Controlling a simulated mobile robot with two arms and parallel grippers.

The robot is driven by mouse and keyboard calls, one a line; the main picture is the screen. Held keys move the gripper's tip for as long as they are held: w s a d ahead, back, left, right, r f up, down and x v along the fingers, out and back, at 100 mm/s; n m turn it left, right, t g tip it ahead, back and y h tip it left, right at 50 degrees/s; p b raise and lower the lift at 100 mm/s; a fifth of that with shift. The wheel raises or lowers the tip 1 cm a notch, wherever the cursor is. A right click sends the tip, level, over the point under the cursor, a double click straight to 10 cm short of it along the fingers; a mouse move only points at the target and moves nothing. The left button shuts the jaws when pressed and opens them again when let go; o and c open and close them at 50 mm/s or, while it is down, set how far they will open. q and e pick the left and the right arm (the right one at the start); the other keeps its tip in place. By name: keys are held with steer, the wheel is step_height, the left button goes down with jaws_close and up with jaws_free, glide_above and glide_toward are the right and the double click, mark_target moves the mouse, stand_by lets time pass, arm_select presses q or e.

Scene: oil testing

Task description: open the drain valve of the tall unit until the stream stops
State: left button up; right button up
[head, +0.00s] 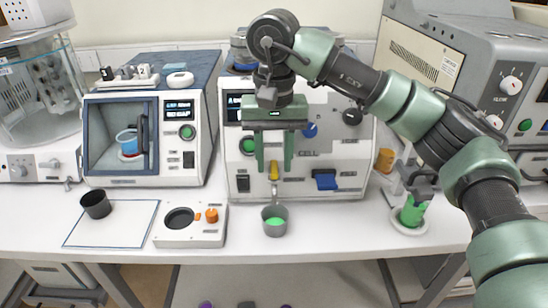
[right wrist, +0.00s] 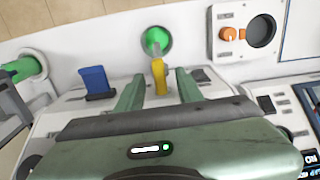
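The tall unit (head: 330,135) is the pale grey box at the middle of the bench. A yellow lever (head: 274,171) sits low on its front, above a small grey cup (head: 275,228) with green liquid in it. My right gripper (head: 274,164) hangs in front of the unit, fingers pointing down. In the right wrist view the fingers (right wrist: 158,88) are apart, with the yellow lever (right wrist: 158,76) between them and a gap on each side. The green-filled cup (right wrist: 156,41) lies just beyond the lever there. My left gripper is out of view.
A blue lever (head: 325,180) is right of the yellow one. A low block (head: 190,238) with a dark well and orange knob, and a black cup (head: 95,204), stand to the left. The front bench edge is mostly clear.

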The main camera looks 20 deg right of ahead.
mark_target(274, 166)
steer(key=shift+r, duration=0.1)
step_height(274, 166, up, 8)
steer(key=shift+f+p, duration=0.15)
steer(key=shift+p, duration=0.15)
stand_by(0.4)
